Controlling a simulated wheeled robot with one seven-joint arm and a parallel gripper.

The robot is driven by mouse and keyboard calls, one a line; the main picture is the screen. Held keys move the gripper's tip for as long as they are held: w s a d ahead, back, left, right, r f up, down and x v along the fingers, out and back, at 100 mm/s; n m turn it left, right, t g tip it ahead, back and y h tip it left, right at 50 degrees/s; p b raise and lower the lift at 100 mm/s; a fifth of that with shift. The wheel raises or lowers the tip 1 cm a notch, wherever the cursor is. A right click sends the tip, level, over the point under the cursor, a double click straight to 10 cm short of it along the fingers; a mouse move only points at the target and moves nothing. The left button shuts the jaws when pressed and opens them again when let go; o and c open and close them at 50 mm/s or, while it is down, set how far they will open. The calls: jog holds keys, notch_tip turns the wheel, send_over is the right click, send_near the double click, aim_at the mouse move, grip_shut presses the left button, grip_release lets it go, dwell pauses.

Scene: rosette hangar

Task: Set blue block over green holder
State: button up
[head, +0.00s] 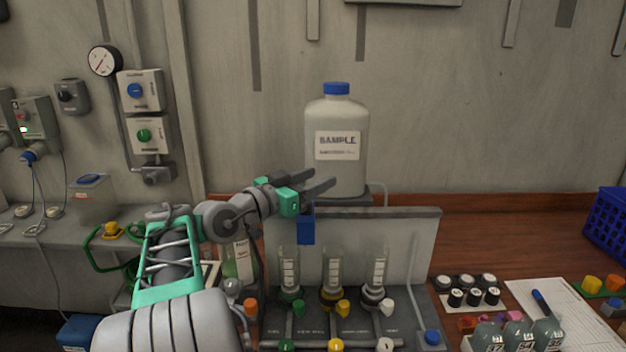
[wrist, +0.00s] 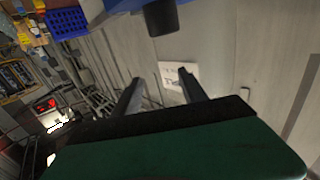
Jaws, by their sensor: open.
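My gripper (head: 318,179) is raised in front of the white SAMPLE bottle, its dark fingers pointing right. In the wrist view its fingers (wrist: 159,76) are apart with nothing between them. A blue block-like piece (head: 306,226) shows just below the gripper; I cannot tell whether it is a loose block or attached to my gripper. A small blue block (head: 612,308) lies at the right edge of the bench, beside a green holder (head: 596,287) bearing yellow and orange pieces. The gripper is well to the left of both.
The SAMPLE bottle (head: 337,150) stands behind the gripper. A rack with clear tubes and valves (head: 333,290) is below it. The back right bench is clear.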

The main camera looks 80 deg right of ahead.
jog(key=s+a+r+b, duration=0.2)
jog(key=a+r, duration=0.4)
jog(key=a, duration=0.5)
jog(key=shift+s+r, duration=0.15)
jog(key=shift+r, duration=0.2)
